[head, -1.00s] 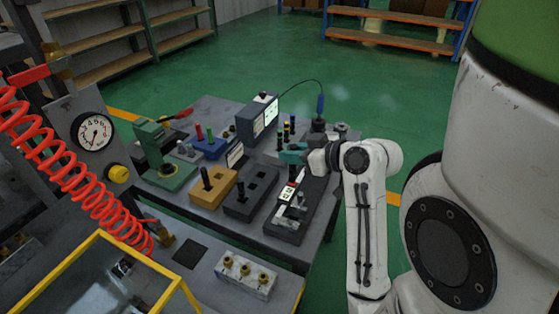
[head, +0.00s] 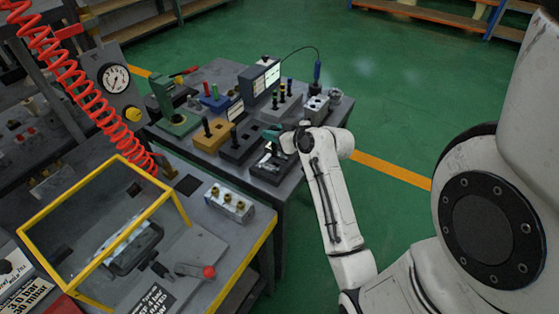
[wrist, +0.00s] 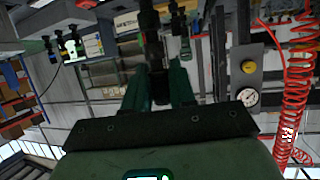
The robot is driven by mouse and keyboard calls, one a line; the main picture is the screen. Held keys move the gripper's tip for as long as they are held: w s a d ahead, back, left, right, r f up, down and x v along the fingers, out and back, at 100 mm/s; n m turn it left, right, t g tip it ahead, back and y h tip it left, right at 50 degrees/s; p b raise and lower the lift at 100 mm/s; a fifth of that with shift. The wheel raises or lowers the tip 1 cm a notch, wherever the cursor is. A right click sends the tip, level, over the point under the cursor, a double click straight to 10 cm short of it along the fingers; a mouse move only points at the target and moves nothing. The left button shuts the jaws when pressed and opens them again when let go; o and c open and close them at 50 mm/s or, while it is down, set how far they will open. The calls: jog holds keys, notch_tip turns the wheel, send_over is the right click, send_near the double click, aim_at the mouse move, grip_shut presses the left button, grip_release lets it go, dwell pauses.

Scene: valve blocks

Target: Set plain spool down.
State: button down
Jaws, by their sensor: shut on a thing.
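My gripper (wrist: 158,88) has two green fingers, shut on a dark, slim spool. The plain spool (wrist: 151,35) stands out beyond the fingertips in the wrist view. In the head view my gripper (head: 276,137) is at the right side of the far table, above the far end of a dark tray (head: 268,175). The held spool is too small and too hidden by the arm to make out there. A black block with openings (head: 238,150) lies just left of the tray. An orange block (head: 209,140) with a black upright spool stands further left.
A grey block with several dark, yellow-banded spools (head: 285,102), a blue rack (head: 217,102), a screen box (head: 262,78) and a green press (head: 176,122) crowd the table. Nearer are a brass-ported block (head: 229,203) and a yellow-framed case (head: 117,157). A red coiled hose hangs at left.

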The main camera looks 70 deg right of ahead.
aim_at(275, 156)
jog(key=shift+f, duration=3.55)
jog(key=shift+f, duration=0.1)
jog(key=c, duration=0.9)
grip_release()
